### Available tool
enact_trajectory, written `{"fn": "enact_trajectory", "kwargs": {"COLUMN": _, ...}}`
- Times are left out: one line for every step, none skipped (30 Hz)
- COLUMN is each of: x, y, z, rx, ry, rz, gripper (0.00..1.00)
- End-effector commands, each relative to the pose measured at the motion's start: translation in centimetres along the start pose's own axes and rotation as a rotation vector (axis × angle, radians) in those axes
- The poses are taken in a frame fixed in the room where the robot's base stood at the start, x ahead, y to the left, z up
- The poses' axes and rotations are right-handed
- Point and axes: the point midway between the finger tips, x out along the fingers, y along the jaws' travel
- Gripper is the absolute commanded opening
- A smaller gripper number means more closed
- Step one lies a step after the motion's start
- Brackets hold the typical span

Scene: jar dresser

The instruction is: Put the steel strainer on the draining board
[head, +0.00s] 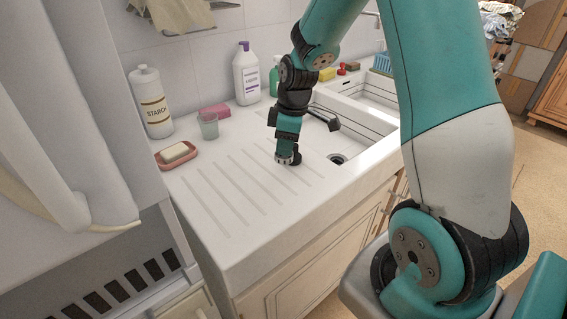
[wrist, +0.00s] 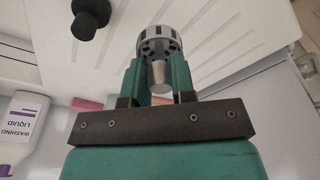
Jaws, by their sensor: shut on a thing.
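My gripper (head: 287,150) points down over the right part of the ridged white draining board (head: 215,205), close to the sink's edge. In the wrist view, its two green fingers (wrist: 156,70) are shut on the steel strainer (wrist: 159,42), gripping its narrow stem with the round slotted head beyond the fingertips. The strainer also shows in the head view (head: 284,160), low at the board. I cannot tell whether it touches the surface. A black plug (wrist: 90,14) stands on the board beside it; in the head view it is partly hidden by my gripper.
The sink basin (head: 352,140) with its drain hole lies to the right. A soap dish (head: 177,156), a glass (head: 208,126), a pink sponge (head: 213,111), a starch bottle (head: 151,102) and a washing liquid bottle (head: 246,74) stand along the back. The board's front left is clear.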

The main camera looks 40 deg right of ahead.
Motion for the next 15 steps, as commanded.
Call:
{"fn": "enact_trajectory", "kwargs": {"x": 1.0, "y": -0.1, "z": 0.2, "rx": 0.001, "ry": -0.002, "rz": -0.004, "gripper": 0.01}}
{"fn": "enact_trajectory", "kwargs": {"x": 1.5, "y": -0.1, "z": 0.3, "rx": 0.001, "ry": -0.003, "rz": -0.004, "gripper": 0.01}}
{"fn": "enact_trajectory", "kwargs": {"x": 2.1, "y": 0.0, "z": 0.4, "rx": 0.001, "ry": -0.002, "rz": -0.002, "gripper": 0.01}}
{"fn": "enact_trajectory", "kwargs": {"x": 2.4, "y": 0.0, "z": 0.5, "rx": 0.001, "ry": -0.002, "rz": -0.002, "gripper": 0.01}}
{"fn": "enact_trajectory", "kwargs": {"x": 2.6, "y": 0.0, "z": 0.5, "rx": 0.001, "ry": -0.001, "rz": -0.001, "gripper": 0.01}}
{"fn": "enact_trajectory", "kwargs": {"x": 2.9, "y": 0.0, "z": 0.5, "rx": 0.001, "ry": -0.001, "rz": 0.000, "gripper": 0.01}}
{"fn": "enact_trajectory", "kwargs": {"x": 3.1, "y": 0.0, "z": 0.6, "rx": 0.001, "ry": -0.001, "rz": 0.000, "gripper": 0.01}}
{"fn": "enact_trajectory", "kwargs": {"x": 3.4, "y": 0.0, "z": 0.6, "rx": 0.001, "ry": -0.002, "rz": -0.001, "gripper": 0.01}}
{"fn": "enact_trajectory", "kwargs": {"x": 3.9, "y": 0.0, "z": 0.7, "rx": 0.001, "ry": -0.002, "rz": -0.002, "gripper": 0.01}}
{"fn": "enact_trajectory", "kwargs": {"x": 4.4, "y": 0.0, "z": 0.8, "rx": 0.002, "ry": -0.002, "rz": -0.003, "gripper": 0.01}}
{"fn": "enact_trajectory", "kwargs": {"x": 4.9, "y": 0.0, "z": 0.9, "rx": 0.002, "ry": -0.003, "rz": -0.004, "gripper": 0.01}}
{"fn": "enact_trajectory", "kwargs": {"x": 5.4, "y": 0.0, "z": 0.9, "rx": 0.002, "ry": -0.002, "rz": -0.003, "gripper": 0.01}}
{"fn": "enact_trajectory", "kwargs": {"x": 5.9, "y": 0.0, "z": 1.0, "rx": 0.002, "ry": -0.002, "rz": -0.003, "gripper": 0.01}}
{"fn": "enact_trajectory", "kwargs": {"x": 6.2, "y": 0.0, "z": 1.1, "rx": 0.002, "ry": -0.001, "rz": -0.002, "gripper": 0.01}}
{"fn": "enact_trajectory", "kwargs": {"x": 6.5, "y": 0.0, "z": 1.1, "rx": 0.002, "ry": -0.001, "rz": -0.001, "gripper": 0.01}}
